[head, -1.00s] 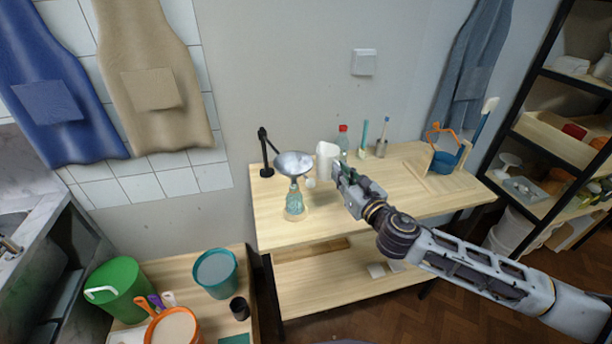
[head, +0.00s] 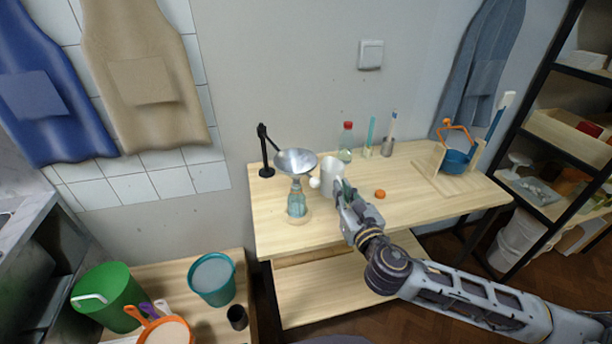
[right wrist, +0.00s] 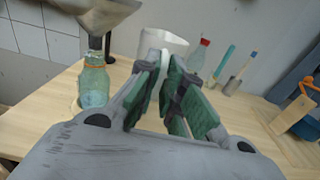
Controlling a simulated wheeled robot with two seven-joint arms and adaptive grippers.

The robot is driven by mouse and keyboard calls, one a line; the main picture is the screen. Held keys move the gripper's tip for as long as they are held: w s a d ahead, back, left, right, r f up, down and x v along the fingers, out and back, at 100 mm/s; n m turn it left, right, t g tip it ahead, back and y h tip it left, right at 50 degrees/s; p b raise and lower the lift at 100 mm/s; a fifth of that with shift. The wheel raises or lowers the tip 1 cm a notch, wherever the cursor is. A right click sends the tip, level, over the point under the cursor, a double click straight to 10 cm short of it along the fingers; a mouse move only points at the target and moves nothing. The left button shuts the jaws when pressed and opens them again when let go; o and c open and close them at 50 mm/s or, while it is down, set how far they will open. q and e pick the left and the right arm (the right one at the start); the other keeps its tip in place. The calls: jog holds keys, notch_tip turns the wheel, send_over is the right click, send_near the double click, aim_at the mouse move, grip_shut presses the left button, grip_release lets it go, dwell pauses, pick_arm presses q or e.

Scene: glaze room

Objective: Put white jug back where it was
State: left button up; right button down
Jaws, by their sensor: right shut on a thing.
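The white jug (head: 331,173) is over the left half of the wooden table, just right of the funnel. My right gripper (head: 343,190) is shut on it from the front right. In the right wrist view the jug (right wrist: 165,44) shows beyond the green finger pads of the gripper (right wrist: 163,75), which partly hide it. I cannot tell whether its base touches the table. My left gripper is not in view.
A metal funnel (head: 296,161) sits over a glass bottle (head: 297,203), close left of the jug. A black stand (head: 265,150) is behind. A red-capped bottle (head: 346,142) stands at the back. An orange disc (head: 380,194) lies right of the gripper, with bare tabletop around it.

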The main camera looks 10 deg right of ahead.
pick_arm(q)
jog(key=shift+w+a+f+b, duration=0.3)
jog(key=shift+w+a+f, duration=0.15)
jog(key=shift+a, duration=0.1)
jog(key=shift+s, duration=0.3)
